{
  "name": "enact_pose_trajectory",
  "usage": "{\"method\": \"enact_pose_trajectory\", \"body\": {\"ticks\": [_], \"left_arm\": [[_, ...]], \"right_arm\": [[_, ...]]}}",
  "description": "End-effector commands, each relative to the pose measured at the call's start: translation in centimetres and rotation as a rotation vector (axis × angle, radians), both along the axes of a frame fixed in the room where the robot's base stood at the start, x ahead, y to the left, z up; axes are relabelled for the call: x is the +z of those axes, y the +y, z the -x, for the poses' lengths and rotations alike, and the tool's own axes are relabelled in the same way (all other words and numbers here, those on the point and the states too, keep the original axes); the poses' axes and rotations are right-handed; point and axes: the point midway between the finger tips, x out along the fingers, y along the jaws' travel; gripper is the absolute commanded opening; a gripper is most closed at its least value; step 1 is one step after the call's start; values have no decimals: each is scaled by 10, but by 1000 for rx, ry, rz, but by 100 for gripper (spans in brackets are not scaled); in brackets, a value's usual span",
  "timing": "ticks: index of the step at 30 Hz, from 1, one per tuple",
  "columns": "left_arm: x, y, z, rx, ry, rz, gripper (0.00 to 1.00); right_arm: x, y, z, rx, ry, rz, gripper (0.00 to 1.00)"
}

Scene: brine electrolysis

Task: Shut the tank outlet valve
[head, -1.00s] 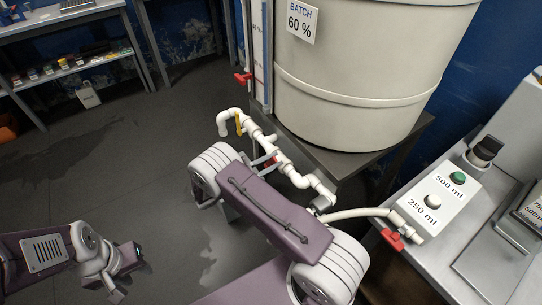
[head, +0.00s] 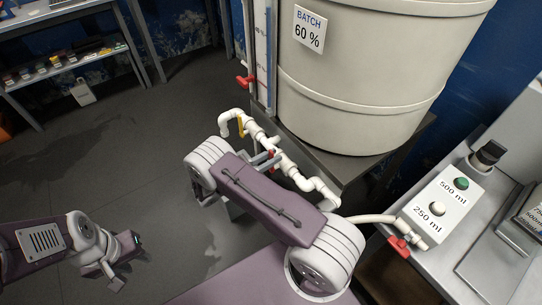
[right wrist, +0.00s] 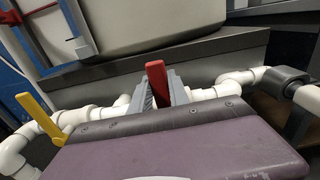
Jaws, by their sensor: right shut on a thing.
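The outlet valve's red lever (right wrist: 157,82) stands between the two fingers of my right gripper (right wrist: 161,91) in the right wrist view, and the fingers are shut on it. In that picture the lever points up, across the run of the white pipe (right wrist: 224,88). In the head view my right gripper (head: 266,161) is at the pipe below the tank (head: 350,115), with only a bit of the red lever (head: 271,154) showing. The valve body is mostly hidden by my gripper and arm. My left gripper (head: 122,272) is at the lower left, away from the pipes; its jaw opening is unclear.
A yellow-handled valve (head: 240,128) sits left along the same pipe. Another red handle (head: 245,81) is by the level gauge. A red hose valve (head: 399,245) is at the button box (head: 440,205) on the right bench.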

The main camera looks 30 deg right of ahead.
Motion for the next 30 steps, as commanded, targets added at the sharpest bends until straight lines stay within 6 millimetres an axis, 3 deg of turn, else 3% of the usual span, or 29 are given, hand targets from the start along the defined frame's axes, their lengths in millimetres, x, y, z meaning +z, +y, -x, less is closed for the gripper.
{"method": "enact_pose_trajectory", "body": {"ticks": [10, 11, 13, 23, 30], "left_arm": [[0, 0, 0, 0, 0, 0, 36], [0, 0, 0, 0, 0, 0, 36], [0, 0, 0, 0, 0, 0, 36], [0, 0, 0, 0, 0, 0, 36], [2, 0, 0, 0, 0, 0, 36]], "right_arm": [[-1, 0, 0, 2, 6, -3, 0], [-1, 0, 0, 2, 6, -3, 24], [-1, 0, 0, 2, 5, -3, 44], [0, 3, 0, 2, 3, -1, 44], [-1, 50, 3, 6, 3, -3, 44]]}}
